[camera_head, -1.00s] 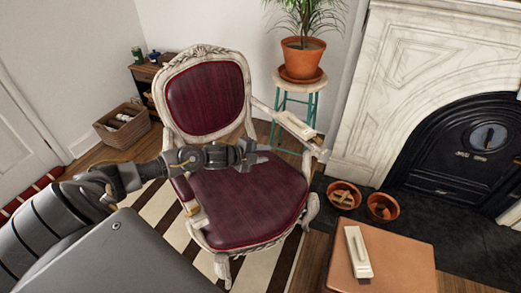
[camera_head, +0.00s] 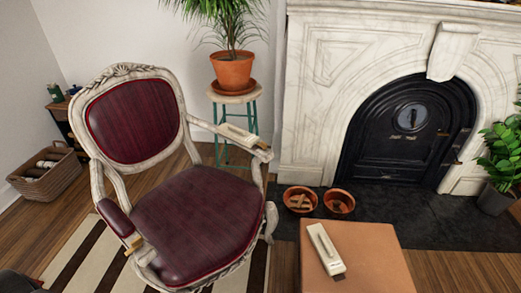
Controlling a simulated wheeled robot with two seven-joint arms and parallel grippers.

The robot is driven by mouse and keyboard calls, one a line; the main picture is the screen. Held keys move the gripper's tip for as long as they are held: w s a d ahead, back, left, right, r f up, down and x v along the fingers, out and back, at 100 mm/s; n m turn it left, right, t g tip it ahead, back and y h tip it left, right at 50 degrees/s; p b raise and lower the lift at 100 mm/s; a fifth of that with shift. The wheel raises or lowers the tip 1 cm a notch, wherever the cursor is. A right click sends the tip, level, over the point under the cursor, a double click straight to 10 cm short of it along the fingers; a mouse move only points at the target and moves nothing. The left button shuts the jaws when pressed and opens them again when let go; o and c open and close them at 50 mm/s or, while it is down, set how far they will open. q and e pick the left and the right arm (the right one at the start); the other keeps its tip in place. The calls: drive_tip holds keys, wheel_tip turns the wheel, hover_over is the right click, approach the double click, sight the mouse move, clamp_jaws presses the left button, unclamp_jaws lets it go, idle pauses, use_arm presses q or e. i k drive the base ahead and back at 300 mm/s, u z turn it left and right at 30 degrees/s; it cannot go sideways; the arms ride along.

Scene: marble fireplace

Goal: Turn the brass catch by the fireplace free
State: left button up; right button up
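The fireplace has a pale marble surround (camera_head: 318,110) with a black arched metal front (camera_head: 385,160) set in it. A round plate (camera_head: 411,116) sits high on that front, with small brass-coloured pieces (camera_head: 403,137) below it. A white slotted plate (camera_head: 325,249) lies on a brown leather-like block in front of the hearth. A similar white plate (camera_head: 244,136) lies on the chair's far armrest. I cannot tell for certain which piece is the brass catch. Neither of my grippers shows; only a dark bit of my own body shows at the lower left corner.
A red-seated armchair (camera_head: 196,222) fills the left middle. The brown block (camera_head: 378,262) stands front right. Two terracotta bowls (camera_head: 299,200) sit on the dark hearth (camera_head: 440,222). A potted plant (camera_head: 232,70) stands on a stool; another plant (camera_head: 499,160) is right. A basket (camera_head: 48,176) is left.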

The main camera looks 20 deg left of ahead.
sight(263, 145)
drive_tip(key=k, duration=1.25)
drive_tip(key=z, duration=0.65)
drive_tip(key=i, duration=1.7)
drive_tip(key=u, duration=0.45)
